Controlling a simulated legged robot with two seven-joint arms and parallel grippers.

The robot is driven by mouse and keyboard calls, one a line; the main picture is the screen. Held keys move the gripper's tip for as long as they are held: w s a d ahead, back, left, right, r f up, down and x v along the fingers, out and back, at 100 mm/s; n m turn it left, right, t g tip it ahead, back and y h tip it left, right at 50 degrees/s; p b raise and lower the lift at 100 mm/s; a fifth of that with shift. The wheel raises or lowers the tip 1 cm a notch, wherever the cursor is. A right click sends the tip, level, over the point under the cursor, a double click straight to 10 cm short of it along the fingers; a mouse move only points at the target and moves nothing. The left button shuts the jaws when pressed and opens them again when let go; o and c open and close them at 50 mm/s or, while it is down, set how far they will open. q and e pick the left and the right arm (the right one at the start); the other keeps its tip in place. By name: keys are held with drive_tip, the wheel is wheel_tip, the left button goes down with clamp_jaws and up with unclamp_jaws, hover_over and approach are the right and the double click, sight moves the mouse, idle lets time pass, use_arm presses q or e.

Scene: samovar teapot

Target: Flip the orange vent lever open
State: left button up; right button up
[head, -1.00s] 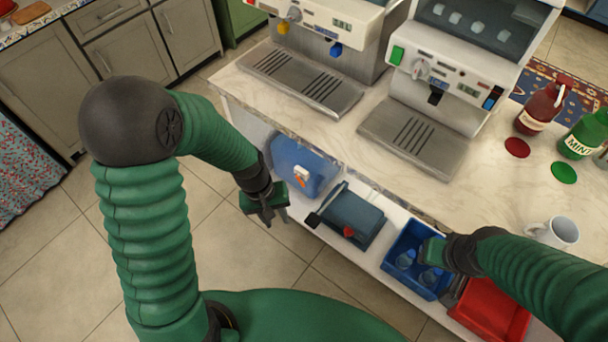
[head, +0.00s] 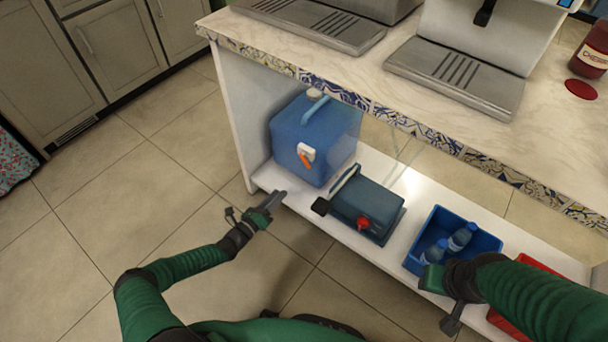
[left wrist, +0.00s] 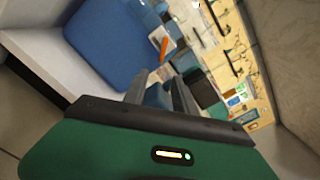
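The orange vent lever (head: 306,161) sits on a white fitting on the front of a blue water container (head: 288,135), on the low white shelf. In the head view it slants downward. It also shows in the left wrist view (left wrist: 164,48), ahead of the fingertips. My left gripper (head: 277,200) is in front of the shelf edge, below and left of the lever and apart from it. Its two fingers stand apart with nothing held, as the left wrist view (left wrist: 158,94) shows. My right gripper (head: 450,322) is by the blue crate; its finger opening is unclear.
A dark blue case (head: 368,205) with a red knob stands right of the container. Farther right is a blue crate (head: 478,240) with bottles. The countertop (head: 360,75) overhangs the shelf. Floor in front of the shelf (head: 230,275) is clear.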

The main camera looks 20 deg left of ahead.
sight(306, 160)
use_arm(q)
drive_tip(key=b+x, duration=0.7)
drive_tip(key=x, duration=0.8)
drive_tip(key=shift+w+d+b, duration=0.3)
drive_tip(key=shift+d+b, duration=0.05)
drive_tip(key=shift+d, duration=0.1)
clamp_jaws()
